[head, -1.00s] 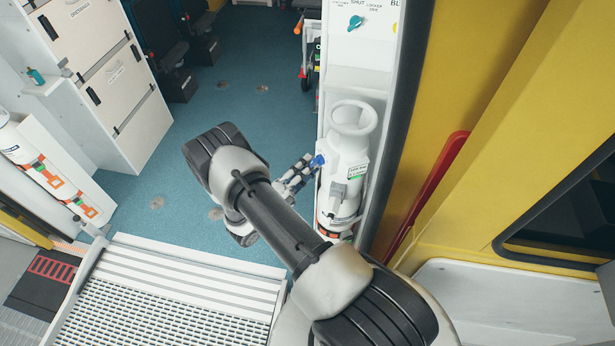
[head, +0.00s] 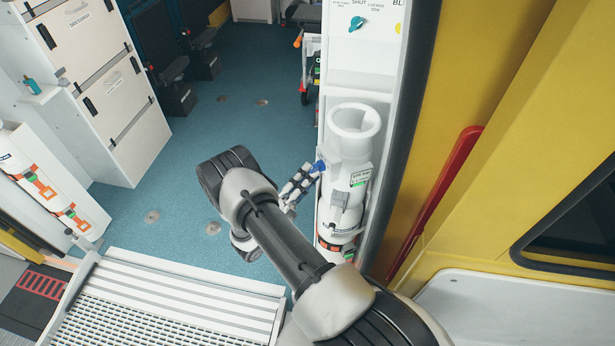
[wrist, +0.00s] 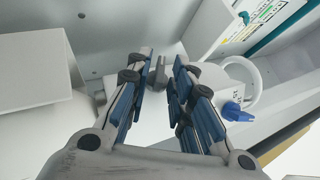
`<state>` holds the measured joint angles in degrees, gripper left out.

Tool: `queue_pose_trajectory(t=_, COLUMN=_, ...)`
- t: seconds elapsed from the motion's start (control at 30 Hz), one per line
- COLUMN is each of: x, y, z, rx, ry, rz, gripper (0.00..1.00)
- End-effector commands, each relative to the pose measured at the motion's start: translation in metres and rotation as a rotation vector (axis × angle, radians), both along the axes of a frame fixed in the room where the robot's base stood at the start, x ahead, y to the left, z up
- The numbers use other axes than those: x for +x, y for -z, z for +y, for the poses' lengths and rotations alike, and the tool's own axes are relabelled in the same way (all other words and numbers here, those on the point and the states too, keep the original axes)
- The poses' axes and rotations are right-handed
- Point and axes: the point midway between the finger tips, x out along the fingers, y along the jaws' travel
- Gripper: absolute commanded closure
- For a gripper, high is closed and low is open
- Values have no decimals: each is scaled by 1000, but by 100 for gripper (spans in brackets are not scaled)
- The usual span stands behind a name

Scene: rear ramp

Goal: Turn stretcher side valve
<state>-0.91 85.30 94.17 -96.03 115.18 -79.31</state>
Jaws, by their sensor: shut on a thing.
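A white cylinder (head: 348,185) with a wide ring collar on top stands upright in a white niche at the right of the doorway. A blue knob (head: 319,166) is on its left side, and it also shows in the wrist view (wrist: 236,112), right of my fingers. My gripper (head: 303,178) reaches the cylinder's left side. In the wrist view my gripper (wrist: 164,60) has its fingertips on either side of a small grey handle (wrist: 157,74), shut on it.
A ramp (head: 170,300) lies at the lower left. White drawers (head: 105,90) and another strapped cylinder (head: 45,190) stand at the left. A red bar (head: 435,200) runs along the yellow wall at the right. The blue floor between is clear.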

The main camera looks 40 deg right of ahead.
Motion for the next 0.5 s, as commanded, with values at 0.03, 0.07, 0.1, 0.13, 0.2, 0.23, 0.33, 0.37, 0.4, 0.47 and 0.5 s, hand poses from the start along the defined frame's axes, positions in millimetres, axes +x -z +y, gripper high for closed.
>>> queue_pose_trajectory(t=0.03, x=0, y=0, z=0, rx=0, ry=1, rz=0, gripper=100)
queue_pose_trajectory(t=0.07, x=0, y=0, z=0, rx=0, ry=1, rz=0, gripper=100)
queue_pose_trajectory(t=0.1, x=0, y=0, z=0, rx=0, ry=0, rz=0, gripper=76)
queue_pose_trajectory(t=0.13, x=0, y=0, z=0, rx=0, ry=0, rz=0, gripper=74)
queue_pose_trajectory(t=0.2, x=0, y=0, z=0, rx=0, ry=0, rz=0, gripper=72)
queue_pose_trajectory(t=0.23, x=0, y=0, z=0, rx=0, ry=0, rz=0, gripper=72)
queue_pose_trajectory(t=0.33, x=0, y=0, z=0, rx=0, ry=0, rz=0, gripper=72)
queue_pose_trajectory(t=0.37, x=0, y=0, z=0, rx=0, ry=0, rz=0, gripper=72)
queue_pose_trajectory(t=0.4, x=0, y=0, z=0, rx=0, ry=0, rz=0, gripper=72)
queue_pose_trajectory(t=0.47, x=0, y=0, z=0, rx=0, ry=0, rz=0, gripper=72)
queue_pose_trajectory(t=0.5, x=0, y=1, z=2, rx=0, ry=-1, rz=0, gripper=72)
